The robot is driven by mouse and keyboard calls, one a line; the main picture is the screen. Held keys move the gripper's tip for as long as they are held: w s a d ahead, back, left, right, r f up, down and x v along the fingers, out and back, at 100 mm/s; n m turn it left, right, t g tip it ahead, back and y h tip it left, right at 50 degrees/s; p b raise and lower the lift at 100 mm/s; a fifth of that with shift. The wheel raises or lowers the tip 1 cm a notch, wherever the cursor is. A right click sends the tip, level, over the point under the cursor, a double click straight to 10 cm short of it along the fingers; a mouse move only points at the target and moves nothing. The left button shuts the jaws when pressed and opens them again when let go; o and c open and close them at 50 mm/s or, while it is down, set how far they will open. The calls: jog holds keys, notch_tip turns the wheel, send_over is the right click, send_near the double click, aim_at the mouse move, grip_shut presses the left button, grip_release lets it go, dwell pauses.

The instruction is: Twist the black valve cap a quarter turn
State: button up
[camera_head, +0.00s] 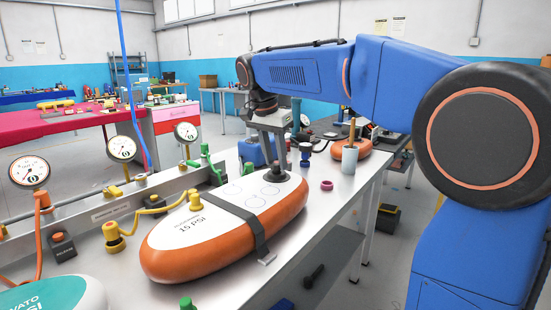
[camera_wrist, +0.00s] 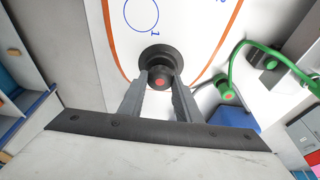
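The black valve cap (camera_wrist: 159,82), with a red dot on top, stands on a round dark base at the end of the white and orange inflatable board (camera_head: 170,250). My gripper (camera_wrist: 160,88) comes down from above with one grey finger on each side of the cap. The fingers appear to touch its sides, with no clear gap in the wrist view. In the head view, my gripper (camera_head: 280,160) points straight down at the far right end of the board, and its fingers mostly hide the cap. The board lies flat, marked "15 PSI".
A dark strap (camera_head: 244,222) crosses the board. Small caps, a pink ring (camera_head: 326,185) and a white cup (camera_head: 350,158) stand to the right. Gauges (camera_head: 121,149) line the bench's left. A green hose (camera_wrist: 262,47) runs beside the board.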

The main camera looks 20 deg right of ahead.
jog(key=shift+o, duration=0.6)
jog(key=shift+c, duration=0.4)
jog(key=m+g, duration=0.1)
jog(key=m, duration=0.2)
jog(key=shift+w+m, duration=0.1)
jog(key=shift+m, duration=0.2)
jog(key=shift+m+h, duration=0.4)
jog(key=shift+m, duration=0.3)
jog(key=m+g, duration=0.1)
jog(key=m, duration=0.1)
jog(key=shift+w+m, duration=0.1)
jog(key=shift+m, duration=0.3)
jog(key=shift+m+g, duration=0.3)
jog(key=shift+m, duration=0.8)
